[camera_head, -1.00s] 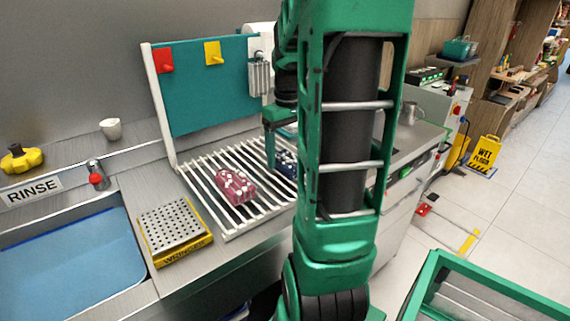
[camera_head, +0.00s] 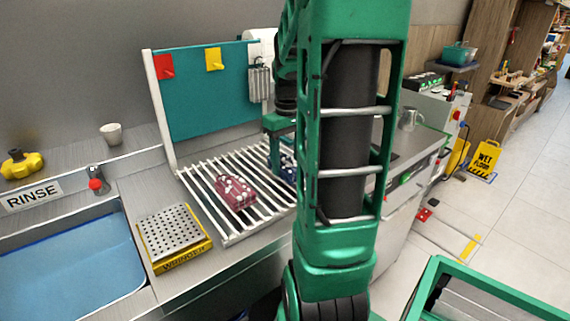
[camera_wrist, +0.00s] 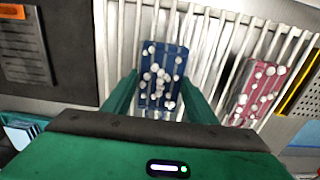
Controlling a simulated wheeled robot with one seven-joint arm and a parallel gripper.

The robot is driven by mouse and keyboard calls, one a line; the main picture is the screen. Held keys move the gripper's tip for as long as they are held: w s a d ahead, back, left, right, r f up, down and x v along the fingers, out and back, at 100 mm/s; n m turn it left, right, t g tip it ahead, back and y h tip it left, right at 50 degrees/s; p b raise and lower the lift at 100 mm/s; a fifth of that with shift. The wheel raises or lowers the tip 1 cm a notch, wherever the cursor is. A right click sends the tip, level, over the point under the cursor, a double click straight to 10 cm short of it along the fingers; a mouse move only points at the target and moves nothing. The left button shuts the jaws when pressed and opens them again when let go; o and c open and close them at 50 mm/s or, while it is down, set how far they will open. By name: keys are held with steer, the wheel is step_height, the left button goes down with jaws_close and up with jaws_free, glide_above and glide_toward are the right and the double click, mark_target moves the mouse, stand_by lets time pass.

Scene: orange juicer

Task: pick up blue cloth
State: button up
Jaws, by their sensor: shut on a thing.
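The blue cloth (camera_wrist: 164,62) is a dark blue piece with white dots, between my fingers in the wrist view. In the head view only a small part of the blue cloth (camera_head: 287,168) shows on the white slatted rack (camera_head: 212,203), with my arm hiding the rest. My gripper (camera_wrist: 160,92) is shut on the cloth, one finger on each side; it also shows in the head view (camera_head: 277,160), pointing down at the rack. Whether the cloth touches the slats is unclear.
A red cloth with white dots (camera_head: 235,191) lies on the rack to the left of the blue one. A yellow wringer with a perforated top (camera_head: 174,232) and a blue rinse basin (camera_head: 70,265) are further left. A teal panel (camera_head: 205,90) stands behind the rack.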

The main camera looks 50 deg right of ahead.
mark_target(287, 163)
step_height(287, 163, up, 4)
steer(key=shift+f, duration=0.1)
steer(key=a+r, duration=0.6)
steer(key=a, duration=0.5)
steer(key=shift+w+a+r, duration=0.35)
steer(key=shift+w+r, duration=0.05)
steer(key=shift+w, duration=0.05)
steer(key=o, duration=0.4)
steer(key=shift+c, duration=1.5)
